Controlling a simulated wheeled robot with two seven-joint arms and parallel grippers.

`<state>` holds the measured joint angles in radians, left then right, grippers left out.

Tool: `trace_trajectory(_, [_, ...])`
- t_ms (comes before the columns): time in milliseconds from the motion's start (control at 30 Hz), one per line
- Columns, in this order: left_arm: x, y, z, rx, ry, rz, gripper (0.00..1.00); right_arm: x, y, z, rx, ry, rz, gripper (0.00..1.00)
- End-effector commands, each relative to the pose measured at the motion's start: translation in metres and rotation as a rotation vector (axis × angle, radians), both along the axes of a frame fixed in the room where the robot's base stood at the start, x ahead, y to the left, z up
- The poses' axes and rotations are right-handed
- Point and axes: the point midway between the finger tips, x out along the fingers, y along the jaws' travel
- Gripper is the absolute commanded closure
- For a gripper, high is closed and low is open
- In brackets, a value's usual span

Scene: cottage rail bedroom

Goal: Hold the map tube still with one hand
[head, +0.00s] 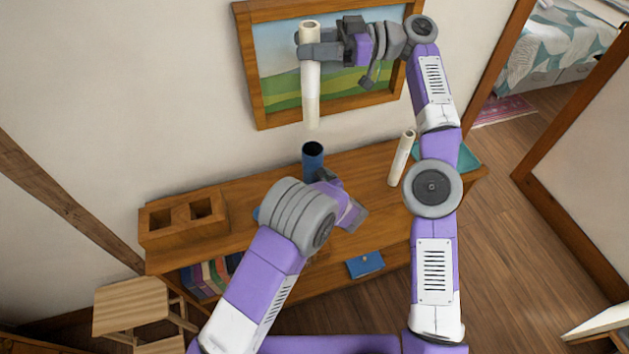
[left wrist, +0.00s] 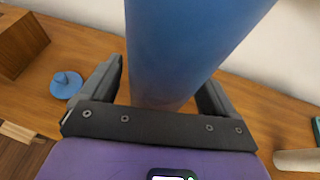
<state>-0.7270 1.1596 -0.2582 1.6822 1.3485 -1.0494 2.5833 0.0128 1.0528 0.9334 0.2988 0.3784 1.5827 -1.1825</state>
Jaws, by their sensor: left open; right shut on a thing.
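The map tube is a dark blue upright cylinder (head: 313,154) with an open top, standing on the wooden cabinet top. In the left wrist view the blue tube (left wrist: 190,45) rises between the two fingers of my left gripper (left wrist: 160,85). Those fingers are open, one on each side of the tube, with gaps visible. In the head view my left arm hides the tube's lower part. My right gripper (head: 305,50) is shut on a long cream roll (head: 311,95), held upright above the tube. The roll's lower end is clear of the tube's mouth.
A blue knobbed lid (left wrist: 66,85) lies left of the tube. A two-compartment wooden box (head: 185,230) is at the left end. A framed picture (head: 262,70) hangs behind.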

Motion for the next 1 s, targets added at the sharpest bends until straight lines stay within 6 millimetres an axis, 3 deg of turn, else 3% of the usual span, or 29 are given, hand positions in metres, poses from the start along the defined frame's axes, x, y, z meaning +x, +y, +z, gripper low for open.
trace_trajectory(100, [0.0,0.0001,0.0,0.0,0.0,0.0,0.11,-0.0001,0.0,0.0003,0.0,0.0,0.0,1.0])
trace_trajectory(500, [-0.0003,0.0,0.0002,0.0,0.0,0.0,0.71,-0.0001,0.0,0.0003,0.001,0.0,0.0,1.0])
trace_trajectory(1000, [-0.0003,-0.0001,0.0003,0.0,0.0,0.0,0.71,-0.0001,0.0,0.0003,0.001,0.0,0.0,1.0])
